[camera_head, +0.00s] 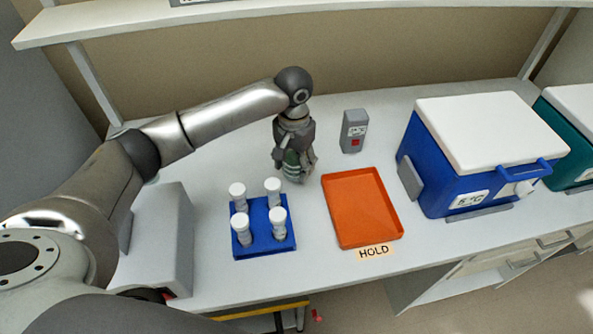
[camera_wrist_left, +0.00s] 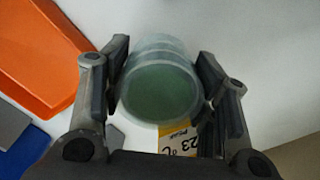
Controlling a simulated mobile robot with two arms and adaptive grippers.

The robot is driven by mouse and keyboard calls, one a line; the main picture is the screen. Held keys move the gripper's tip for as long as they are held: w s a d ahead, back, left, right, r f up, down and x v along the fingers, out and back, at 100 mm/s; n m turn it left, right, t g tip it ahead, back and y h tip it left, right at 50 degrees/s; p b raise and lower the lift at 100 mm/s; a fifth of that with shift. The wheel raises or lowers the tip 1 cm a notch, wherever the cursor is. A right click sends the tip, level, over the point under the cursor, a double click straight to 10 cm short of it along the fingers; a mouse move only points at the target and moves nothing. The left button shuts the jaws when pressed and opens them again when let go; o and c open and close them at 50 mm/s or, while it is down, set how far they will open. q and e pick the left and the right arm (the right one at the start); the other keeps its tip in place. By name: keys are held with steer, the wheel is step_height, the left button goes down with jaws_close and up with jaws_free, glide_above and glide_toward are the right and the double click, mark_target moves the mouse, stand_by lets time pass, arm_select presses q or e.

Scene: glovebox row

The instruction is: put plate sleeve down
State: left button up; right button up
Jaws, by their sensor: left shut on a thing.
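The plate sleeve (camera_wrist_left: 158,88) is a translucent, greenish round stack with a yellow and white label at its side. My left gripper (camera_wrist_left: 160,85) is shut on it, a finger on each side. In the head view the left gripper (camera_head: 294,165) points down over the bench, behind the blue tube rack and left of the orange tray. The sleeve (camera_head: 292,170) shows there only partly between the fingers. I cannot tell whether its bottom touches the bench. My right gripper is not in view.
The orange tray (camera_head: 340,230), by a HOLD label (camera_head: 375,251), is empty. A blue rack (camera_head: 255,252) holds several white-capped tubes. A grey device (camera_head: 354,131) stands behind the tray. A blue cooler (camera_head: 430,180) with a white lid stands at right. Bench behind the gripper is clear.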

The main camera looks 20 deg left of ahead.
mark_target(294, 174)
arm_select(q)
steer(key=shift+f, duration=2)
steer(key=shift+f+p, duration=0.15)
steer(key=shift+p, duration=0.15)
steer(key=o, duration=1.1)
